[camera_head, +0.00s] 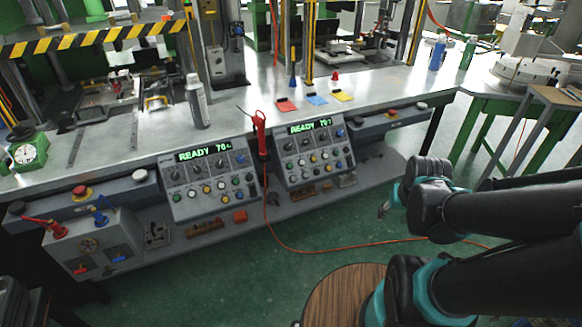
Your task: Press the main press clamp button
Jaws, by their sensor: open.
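Two grey control panels sit below the front edge of the workbench. The left control panel (207,181) and the right control panel (313,152) each have a green "READY" display and rows of coloured knobs and buttons. The labels are too small to read, so I cannot tell which button is the main press clamp button. My gripper (384,209) is at the right, in front of the bench and apart from both panels. Its fingers show only small, partly behind my arm's wrist; it is open and holds nothing visible.
A red tool (261,134) hangs between the panels, and an orange cable (300,251) runs along the green floor. A spray can (197,102) stands on the bench. A grey valve box (92,246) is at the lower left. A round wooden top (335,297) is near my arm.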

